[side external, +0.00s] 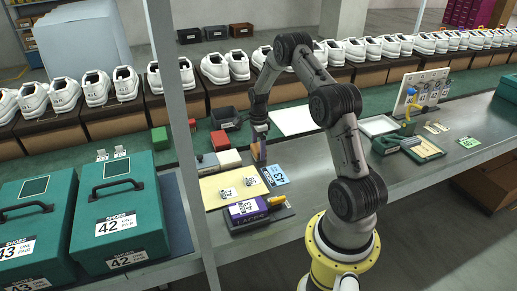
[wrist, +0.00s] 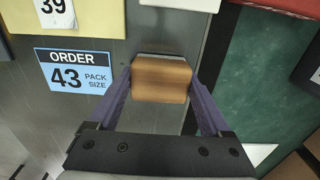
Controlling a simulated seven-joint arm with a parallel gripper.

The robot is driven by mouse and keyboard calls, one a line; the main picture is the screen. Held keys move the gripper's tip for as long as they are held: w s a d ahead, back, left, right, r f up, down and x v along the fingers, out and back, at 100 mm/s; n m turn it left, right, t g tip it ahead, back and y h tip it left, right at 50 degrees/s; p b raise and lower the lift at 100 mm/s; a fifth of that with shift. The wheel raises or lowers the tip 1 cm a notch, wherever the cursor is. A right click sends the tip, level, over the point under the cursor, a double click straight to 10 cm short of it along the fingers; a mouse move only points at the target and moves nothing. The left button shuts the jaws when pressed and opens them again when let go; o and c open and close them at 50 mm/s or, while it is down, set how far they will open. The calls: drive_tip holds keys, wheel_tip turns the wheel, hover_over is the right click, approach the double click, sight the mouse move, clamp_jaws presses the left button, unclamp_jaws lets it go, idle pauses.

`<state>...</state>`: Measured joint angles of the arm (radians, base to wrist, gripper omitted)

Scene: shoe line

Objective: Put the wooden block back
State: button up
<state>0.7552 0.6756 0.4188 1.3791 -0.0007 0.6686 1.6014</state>
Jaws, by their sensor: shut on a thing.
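The wooden block (wrist: 161,78) is between the two purple fingers of my gripper (wrist: 160,88) in the wrist view, and my gripper is shut on it. In the side external view my gripper (side external: 259,138) points down over the grey work surface, with the block (side external: 258,153) small at its tips. The block is just behind the blue order card (side external: 275,175), right of the small coloured blocks. The card also shows left of the block in the wrist view (wrist: 73,72), reading 43. Whether the block touches the surface I cannot tell.
Red (side external: 220,140), cream (side external: 228,159), grey (side external: 207,161) and green (side external: 160,139) blocks stand to the left. A yellow board (side external: 212,190) with number tags and a purple device (side external: 247,207) lie in front. Teal shoe boxes (side external: 118,215) stand at the left.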

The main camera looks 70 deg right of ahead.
sight(258, 147)
drive_tip(key=o, duration=1)
drive_tip(key=shift+f, duration=0.1)
wheel_tip(258, 147, up, 12)
drive_tip(key=s+a+r+n+t+h, duration=0.1)
drive_tip(key=s+a+r+n+t, duration=0.1)
drive_tip(key=a+r+n, duration=1.2)
drive_tip(key=s+a+r+n+t, duration=0.1)
drive_tip(key=s+a+r+n, duration=0.1)
drive_tip(key=s+a+n, duration=0.4)
drive_tip(key=s+a+r+n+t+y, duration=0.1)
drive_tip(key=s+a+r+n+t, duration=0.1)
drive_tip(key=s+a+n, duration=0.5)
drive_tip(key=s+a, duration=0.4)
drive_tip(key=a, duration=0.3)
drive_tip(key=shift+s+t, duration=0.3)
drive_tip(key=shift+s, duration=0.05)
